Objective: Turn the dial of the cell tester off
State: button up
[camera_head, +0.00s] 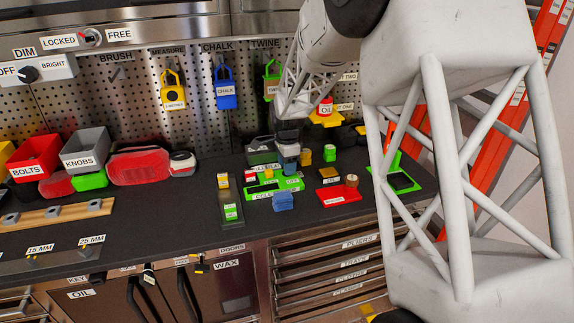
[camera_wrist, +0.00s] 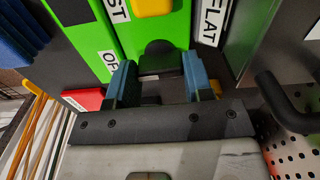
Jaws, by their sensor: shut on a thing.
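The cell tester (camera_head: 292,184) is a green device with white labels on the dark worktop, below my gripper in the head view. A dark round-topped dial (camera_wrist: 160,54) sits between my blue finger pads. My gripper (camera_wrist: 158,82) is shut on this dial, one pad on each side. In the head view my gripper (camera_head: 289,152) reaches down to the tester and hides the dial. The dial's pointer direction cannot be told.
A blue block (camera_head: 283,201) stands in front of the tester. A red tray (camera_head: 338,194) lies to its right, and a dark tray with a green-labelled item (camera_head: 230,212) to its left. A black curved handle (camera_wrist: 284,102) is close on the wrist view's right.

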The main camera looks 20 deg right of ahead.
jog(key=shift+m, duration=0.4)
jog(key=o, duration=0.9)
jog(key=shift+r, duration=0.1)
jog(key=shift+r, duration=3.8)
